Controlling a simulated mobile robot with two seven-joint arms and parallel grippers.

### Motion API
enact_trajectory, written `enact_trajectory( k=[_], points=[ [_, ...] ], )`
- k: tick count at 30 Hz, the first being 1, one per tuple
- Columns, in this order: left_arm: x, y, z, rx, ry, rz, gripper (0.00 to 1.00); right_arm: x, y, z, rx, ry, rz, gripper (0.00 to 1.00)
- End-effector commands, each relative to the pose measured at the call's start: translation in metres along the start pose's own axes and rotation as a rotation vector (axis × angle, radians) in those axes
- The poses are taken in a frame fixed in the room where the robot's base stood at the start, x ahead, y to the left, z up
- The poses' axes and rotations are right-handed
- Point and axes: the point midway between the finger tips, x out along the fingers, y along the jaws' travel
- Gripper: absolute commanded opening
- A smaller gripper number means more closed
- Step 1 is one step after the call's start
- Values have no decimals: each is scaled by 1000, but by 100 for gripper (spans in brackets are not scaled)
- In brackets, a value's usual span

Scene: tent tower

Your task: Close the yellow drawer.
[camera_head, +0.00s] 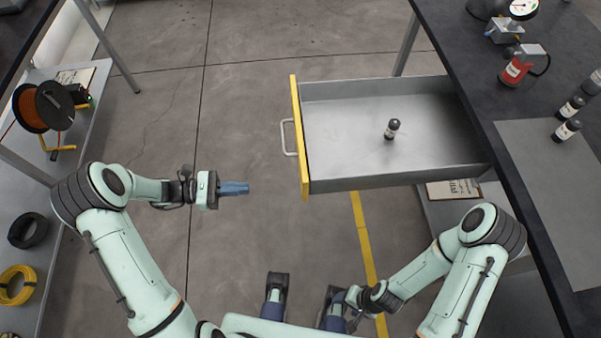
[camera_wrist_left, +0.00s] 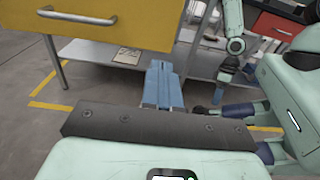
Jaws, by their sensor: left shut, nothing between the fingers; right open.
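The yellow drawer (camera_head: 299,140) is pulled far out from under the dark workbench, its yellow front facing left. Its grey handle (camera_head: 288,137) is on that front, and the front with its handle (camera_wrist_left: 98,18) also fills the top left of the left wrist view. A small dark bottle (camera_head: 391,129) stands inside on the drawer floor. My left gripper (camera_head: 240,188) is shut and empty, left of the drawer front, a little nearer than the handle and apart from it. My right gripper (camera_wrist_left: 228,72) is open, pointing down below and nearer than the drawer.
The workbench (camera_head: 470,60) at the right carries several bottles, a red container (camera_head: 515,70) and a gauge (camera_head: 522,8). A shelf at the left holds an orange spool (camera_head: 40,107) and a yellow coil (camera_head: 17,285). Floor left of the drawer is clear.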

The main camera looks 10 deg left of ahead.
Motion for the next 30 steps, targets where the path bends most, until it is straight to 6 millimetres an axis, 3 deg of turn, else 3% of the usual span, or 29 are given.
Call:
enact_trajectory(
  k=[5,21,30],
  points=[
    [-1,7,13,9,-48,21,0,1,0,0,-1,0,0,64],
    [104,7,17,8,-46,14,0,-1,0,1,0,-3,0,64],
    [133,8,18,8,-45,17,0,-1,0,1,0,-4,1,64]
  ],
)
